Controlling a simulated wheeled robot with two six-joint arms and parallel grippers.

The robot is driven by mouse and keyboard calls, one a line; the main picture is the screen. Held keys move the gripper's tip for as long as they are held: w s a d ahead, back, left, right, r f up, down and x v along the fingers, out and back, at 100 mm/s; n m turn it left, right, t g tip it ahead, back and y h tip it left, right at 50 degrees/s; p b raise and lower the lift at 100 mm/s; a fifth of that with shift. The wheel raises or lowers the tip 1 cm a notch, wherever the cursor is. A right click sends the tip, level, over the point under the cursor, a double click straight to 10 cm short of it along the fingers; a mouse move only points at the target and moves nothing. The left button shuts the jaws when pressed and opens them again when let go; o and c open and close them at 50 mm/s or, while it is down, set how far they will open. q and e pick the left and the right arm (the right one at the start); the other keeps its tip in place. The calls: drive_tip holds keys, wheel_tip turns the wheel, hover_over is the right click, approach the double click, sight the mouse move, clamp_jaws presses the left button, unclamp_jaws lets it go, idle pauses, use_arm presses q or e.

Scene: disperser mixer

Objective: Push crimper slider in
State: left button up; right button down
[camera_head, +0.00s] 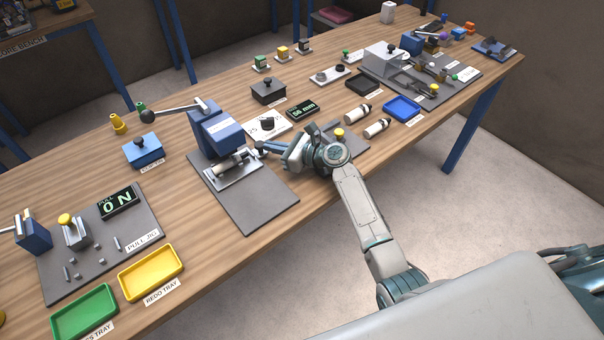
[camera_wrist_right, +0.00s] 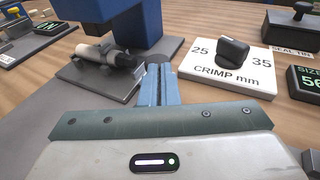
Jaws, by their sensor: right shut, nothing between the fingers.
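The blue crimper (camera_head: 215,128) stands on a dark base plate, with a long lever (camera_head: 178,110) that ends in a dark knob. It also shows in the wrist view (camera_wrist_right: 147,22). Its metal slider (camera_head: 236,174) sticks out at the front, and a white vial with a dark end (camera_head: 229,163) lies on it. In the wrist view the slider plate (camera_wrist_right: 88,80) and vial (camera_wrist_right: 113,55) are left of my fingers. My right gripper (camera_head: 261,149) is shut and empty, its tips (camera_wrist_right: 158,70) close to the slider's right side; I cannot tell whether they touch. My left gripper is out of view.
The crimp dial (camera_head: 267,124) on its white plate and a green-lit display (camera_head: 302,109) stand right of the crimper. A blue box (camera_head: 143,151) is to its left. Yellow (camera_head: 151,273) and green trays (camera_head: 85,313) lie along the front edge. The base plate's front is clear.

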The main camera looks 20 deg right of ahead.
drive_tip(key=shift+w+a+r, duration=0.1)
drive_tip(key=shift+r, duration=0.05)
drive_tip(key=shift+r, duration=0.45)
wheel_tip(320, 180, up, 3)
drive_tip(key=shift+f+b, duration=0.15)
drive_tip(key=shift+b, duration=0.35)
drive_tip(key=s+a, duration=0.1)
drive_tip(key=s, duration=0.4)
drive_tip(key=s+a+b, duration=0.1)
drive_tip(key=s, duration=0.4)
drive_tip(key=s+a+r+b, duration=0.1)
drive_tip(key=s, duration=0.5)
drive_tip(key=shift+r, duration=0.1)
